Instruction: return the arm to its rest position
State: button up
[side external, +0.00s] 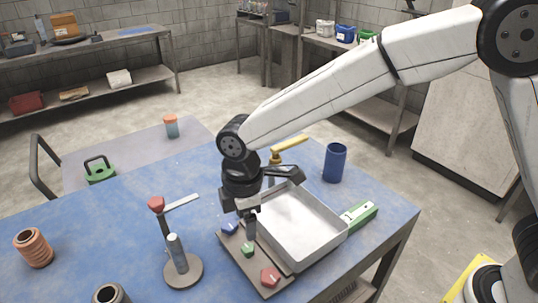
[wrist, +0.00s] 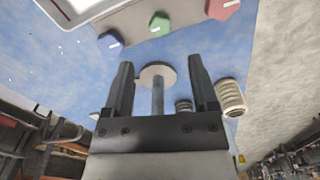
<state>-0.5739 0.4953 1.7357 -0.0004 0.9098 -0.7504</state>
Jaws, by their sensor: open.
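My gripper (side external: 250,222) is over the blue table, just above the board with the coloured pieces, at the left side of the white tray. In the wrist view my gripper (wrist: 161,75) has its two dark fingers wide apart with nothing held between them. A grey post on a round base (side external: 182,275) stands upright on the table to the left of my gripper. In the wrist view the post (wrist: 158,98) appears between the fingers, beyond them and apart. The arm reaches in from the upper right.
The board carries blue (side external: 229,228), green (side external: 247,250) and red (side external: 270,277) pieces. Near it are a white tray (side external: 322,248), a blue cup (side external: 335,162) and a red-topped stand (side external: 157,206). A ribbed orange tube (side external: 33,247) is at left. Bare table lies at left centre.

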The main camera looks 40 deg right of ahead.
jog(key=d+m, duration=0.2)
jog(key=d, duration=0.2)
jog(key=s+d+m, duration=0.1)
jog(key=d+m, duration=0.1)
jog(key=d, duration=0.3)
jog(key=s+d+m+t, duration=0.1)
jog(key=d+m, duration=0.1)
jog(key=d, duration=0.2)
jog(key=shift+d+f+m, duration=0.15)
jog(key=shift+f+m, duration=0.15)
jog(key=shift+m, duration=0.1)
jog(key=s+d+f+m+t, duration=0.1)
jog(key=s+d+f+m, duration=0.1)
jog(key=s+d+m, duration=0.6)
jog(key=s+d, duration=0.1)
jog(key=d, duration=0.3)
jog(key=shift+t, duration=0.3)
